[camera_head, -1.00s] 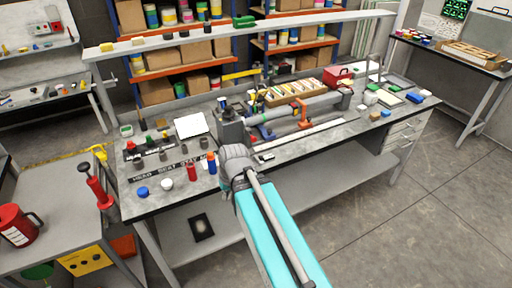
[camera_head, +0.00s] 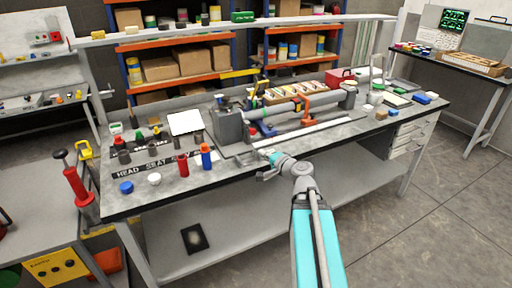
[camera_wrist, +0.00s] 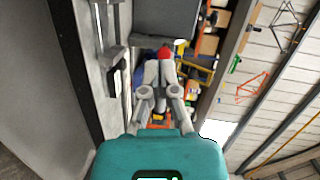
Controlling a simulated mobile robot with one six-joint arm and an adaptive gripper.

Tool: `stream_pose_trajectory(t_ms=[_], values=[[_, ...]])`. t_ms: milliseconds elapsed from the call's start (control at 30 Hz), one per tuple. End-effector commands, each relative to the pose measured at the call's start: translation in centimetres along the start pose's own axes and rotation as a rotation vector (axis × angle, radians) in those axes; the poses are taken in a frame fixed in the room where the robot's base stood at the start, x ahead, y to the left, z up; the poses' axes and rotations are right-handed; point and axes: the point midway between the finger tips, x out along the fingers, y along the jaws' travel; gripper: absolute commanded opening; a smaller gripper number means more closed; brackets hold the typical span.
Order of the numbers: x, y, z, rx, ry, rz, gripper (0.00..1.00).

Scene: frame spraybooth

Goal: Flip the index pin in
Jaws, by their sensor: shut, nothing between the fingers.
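The fixture on the bench has a grey block (camera_head: 230,130) at its left end, with a long grey tube (camera_head: 285,108) running right from it. My gripper (camera_head: 262,167) is shut and empty at the bench's front edge, in front of the block and slightly right of it. In the wrist view my gripper (camera_wrist: 160,62) has its fingertips together just below the dark block (camera_wrist: 175,22). A round red knob-like thing (camera_wrist: 165,53) shows right at the fingertips; I cannot tell whether it touches them. I cannot clearly make out the index pin in the head view.
An orange clamp (camera_head: 307,106) holds the tube at the right. Red bottle (camera_head: 183,165), blue bottle (camera_head: 206,157) and small caps stand on the bench's left front. A wooden tray (camera_head: 290,93) lies behind the tube. A shelf (camera_head: 270,24) spans above the bench.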

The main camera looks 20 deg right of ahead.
Motion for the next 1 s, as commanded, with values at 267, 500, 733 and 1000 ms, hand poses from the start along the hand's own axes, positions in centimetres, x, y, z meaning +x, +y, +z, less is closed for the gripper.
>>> stream_pose_trajectory(t_ms=[267, 500, 733, 1000], values=[[-1.7, 1.3, -4.4, 0.126, 0.143, -0.097, 0.0], [-1.9, 1.1, -4.7, 0.136, 0.153, -0.105, 0.0], [-1.7, 1.1, -4.7, 0.135, 0.151, -0.104, 0.0], [-0.5, 1.0, -4.9, 0.134, 0.149, -0.103, 0.0]])
